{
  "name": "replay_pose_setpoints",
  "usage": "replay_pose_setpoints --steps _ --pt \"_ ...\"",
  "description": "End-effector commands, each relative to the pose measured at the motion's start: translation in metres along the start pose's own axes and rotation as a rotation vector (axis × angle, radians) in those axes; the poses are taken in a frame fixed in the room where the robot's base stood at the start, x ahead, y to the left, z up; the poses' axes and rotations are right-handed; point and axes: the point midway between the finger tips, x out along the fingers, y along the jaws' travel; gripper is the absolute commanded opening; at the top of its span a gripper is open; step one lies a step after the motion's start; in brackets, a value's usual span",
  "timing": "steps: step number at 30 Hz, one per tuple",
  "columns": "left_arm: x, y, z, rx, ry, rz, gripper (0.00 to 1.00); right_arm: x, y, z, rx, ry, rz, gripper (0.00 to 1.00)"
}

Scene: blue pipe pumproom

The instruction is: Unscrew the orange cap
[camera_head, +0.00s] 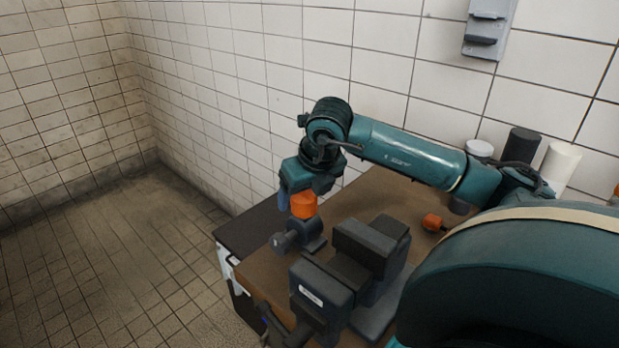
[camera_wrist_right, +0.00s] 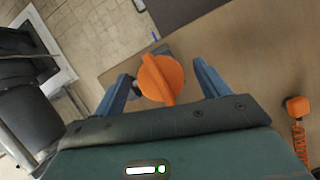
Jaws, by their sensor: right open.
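The orange cap (camera_head: 304,205) sits on top of a small dark grey fitting (camera_head: 300,235) on the workbench, left of the vise. In the right wrist view the cap (camera_wrist_right: 161,80) is round with a raised grip bar across it. My right gripper (camera_head: 297,202) points down over the cap. Its blue fingers are open, one on each side of the cap, and gaps show between fingers and cap in the wrist view. The gripper body hides part of the cap in the head view. My left gripper is not in view.
A large dark grey vise (camera_head: 345,275) stands on the brown workbench (camera_head: 375,200) just right of the fitting. An orange part with a coiled cord (camera_wrist_right: 298,106) lies farther right. Dark and white cylinders (camera_head: 558,168) stand by the tiled wall. Floor at left is clear.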

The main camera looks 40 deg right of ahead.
Motion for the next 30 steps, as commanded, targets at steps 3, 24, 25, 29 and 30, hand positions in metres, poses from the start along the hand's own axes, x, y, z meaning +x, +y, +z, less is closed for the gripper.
replay_pose_setpoints --steps 3,24,25,29,30 --pt "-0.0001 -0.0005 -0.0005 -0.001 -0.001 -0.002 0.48 0.0088 0.0001 -0.0007 0.000 0.003 0.000 0.74" --pt "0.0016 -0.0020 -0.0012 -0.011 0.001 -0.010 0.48 0.0116 0.0000 -0.0004 0.000 0.001 0.000 0.45" --pt "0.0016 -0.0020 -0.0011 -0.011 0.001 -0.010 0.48 0.0115 0.0000 -0.0004 0.000 0.001 0.000 0.42" --pt "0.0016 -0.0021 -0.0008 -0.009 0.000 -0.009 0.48 0.0115 0.0000 -0.0004 0.000 0.001 0.000 0.32" --pt "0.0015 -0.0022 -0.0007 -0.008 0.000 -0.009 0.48 0.0115 -0.0001 -0.0004 0.000 0.001 0.000 0.28"
